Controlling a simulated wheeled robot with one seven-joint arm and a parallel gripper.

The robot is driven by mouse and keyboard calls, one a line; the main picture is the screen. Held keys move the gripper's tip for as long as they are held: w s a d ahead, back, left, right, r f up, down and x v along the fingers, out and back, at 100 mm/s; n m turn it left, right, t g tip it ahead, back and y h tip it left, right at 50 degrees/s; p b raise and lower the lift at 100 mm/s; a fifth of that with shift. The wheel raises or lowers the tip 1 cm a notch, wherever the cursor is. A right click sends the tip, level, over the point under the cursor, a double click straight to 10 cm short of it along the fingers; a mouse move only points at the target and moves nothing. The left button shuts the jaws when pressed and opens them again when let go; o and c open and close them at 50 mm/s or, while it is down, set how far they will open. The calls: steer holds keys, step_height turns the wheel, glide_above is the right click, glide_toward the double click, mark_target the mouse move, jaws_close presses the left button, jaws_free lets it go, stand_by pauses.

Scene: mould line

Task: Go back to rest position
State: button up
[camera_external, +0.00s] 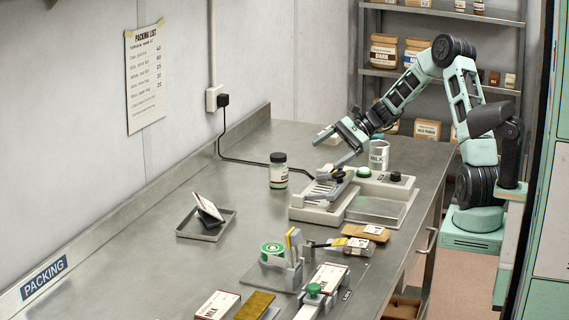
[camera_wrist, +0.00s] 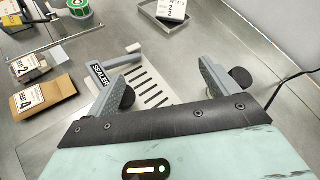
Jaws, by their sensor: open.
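My gripper (camera_external: 330,153) is at the end of my bent arm, above the far left part of the bench-top sealer (camera_external: 352,208). Its two fingers are spread apart with nothing between them. In the wrist view my gripper (camera_wrist: 155,70) also shows open and empty. The fingers look apart from the sealer, though the exact height is hard to tell.
A jar (camera_external: 278,170) stands left of the sealer and a can (camera_external: 379,154) stands behind it. Packets, tape and a green-knobbed fixture (camera_external: 314,290) crowd the front. A black cable (camera_external: 250,160) runs to the sealer. The bench's far left is clear.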

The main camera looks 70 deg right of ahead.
steer(key=s+a+r+n+g, duration=0.1)
steer(key=a+n+g, duration=0.15)
steer(key=a, duration=0.55)
steer(key=s+a+r+n+g+h+p, duration=0.1)
steer(key=s+a+n+g, duration=0.1)
steer(key=a+n, duration=0.35)
steer(key=s+a+r+n+g, duration=0.1)
steer(key=a+n+g, duration=0.1)
steer(key=a, duration=0.8)
steer(key=s+a+r+n+g+h+p, duration=0.2)
steer(key=s+a+r+n+h, duration=0.15)
steer(key=s+a+n, duration=0.7)
steer(key=s+a+f+n+h+b, duration=0.2)
steer(key=s+f+n+b, duration=0.15)
steer(key=s+f, duration=0.35)
steer(key=s+a+f+n+h+b, duration=0.25)
steer(key=s+f+n, duration=0.25)
steer(key=s, duration=0.4)
step_height(320, 180, up, 17)
steer(key=p, duration=1.6)
steer(key=shift+d+r+n+y, duration=0.15)
steer(key=shift+d+n+y, duration=0.15)
steer(key=shift+d, duration=0.1)
steer(key=shift+o, duration=1.4)
steer(key=shift+r+p, duration=0.15)
steer(key=shift+p, duration=0.15)
